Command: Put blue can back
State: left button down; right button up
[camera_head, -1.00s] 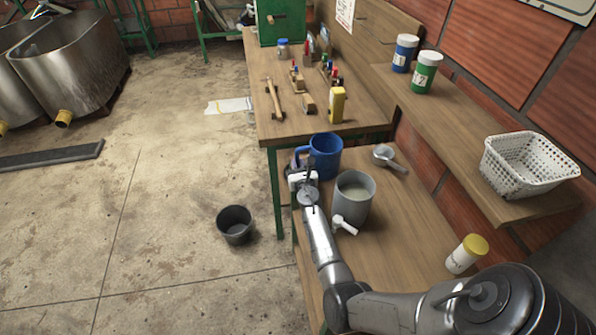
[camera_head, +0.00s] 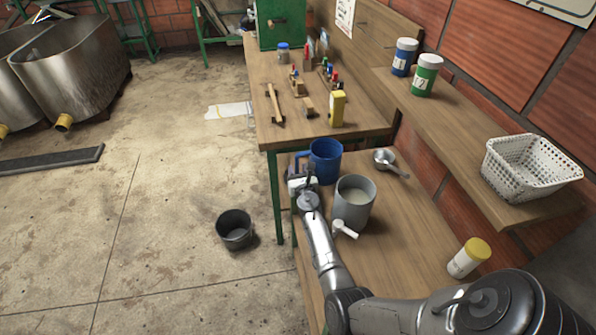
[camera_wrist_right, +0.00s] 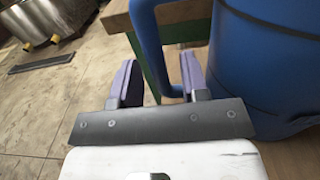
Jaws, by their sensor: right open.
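The blue can (camera_head: 326,163), a large jug with a side handle, stands upright on the lower bench, just in front of the higher worktable. My right gripper (camera_head: 301,184) is at its left, on the handle side. In the right wrist view the blue can (camera_wrist_right: 262,65) fills the right side. Its handle (camera_wrist_right: 150,45) shows between the two fingers of my right gripper (camera_wrist_right: 158,82), which are apart. I cannot tell whether either finger touches the handle. My left gripper is not in view.
A grey pot (camera_head: 354,203) of pale liquid stands close to the right gripper. A metal scoop (camera_head: 386,160) and a yellow-lidded jar (camera_head: 468,258) are on the lower bench. A yellow box (camera_head: 337,109) stands on the worktable. A dark bucket (camera_head: 234,230) is on the floor.

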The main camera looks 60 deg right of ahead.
jog(key=shift+r, duration=0.35)
jog(key=p+v, duration=0.3)
jog(key=v, duration=0.7)
jog(key=shift+s+a+f, duration=0.2)
jog(key=shift+s+a, duration=0.5)
jog(key=shift+s, duration=0.05)
